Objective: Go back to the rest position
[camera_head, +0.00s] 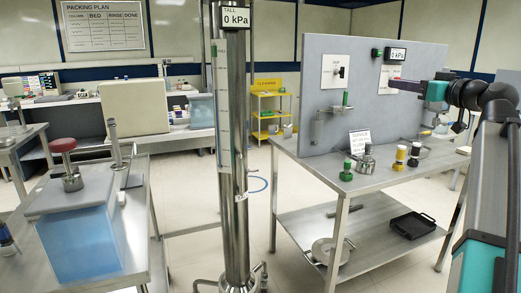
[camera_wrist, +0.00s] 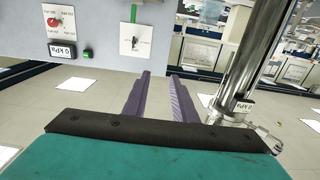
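My gripper (camera_head: 394,84) is at the right of the head view, raised in front of the grey upright panel (camera_head: 350,110) and well above the steel bench (camera_head: 310,172). In the wrist view my gripper (camera_wrist: 160,76) shows two purple fingers spread apart. Only floor and background show between them, so it is open and empty. The wrist view is upside down, with the panel (camera_wrist: 100,45) at upper left. The tall steel column (camera_wrist: 245,65) stands to the right of the fingers, apart from them.
The tall column (camera_head: 234,150) stands mid-view, its gauge (camera_head: 236,18) reading 0 kPa. Green, yellow and black fittings (camera_head: 401,157) and a sign (camera_head: 360,141) stand on the bench; a black tray (camera_head: 412,224) is on its lower shelf. A blue tank (camera_head: 80,235) is at left.

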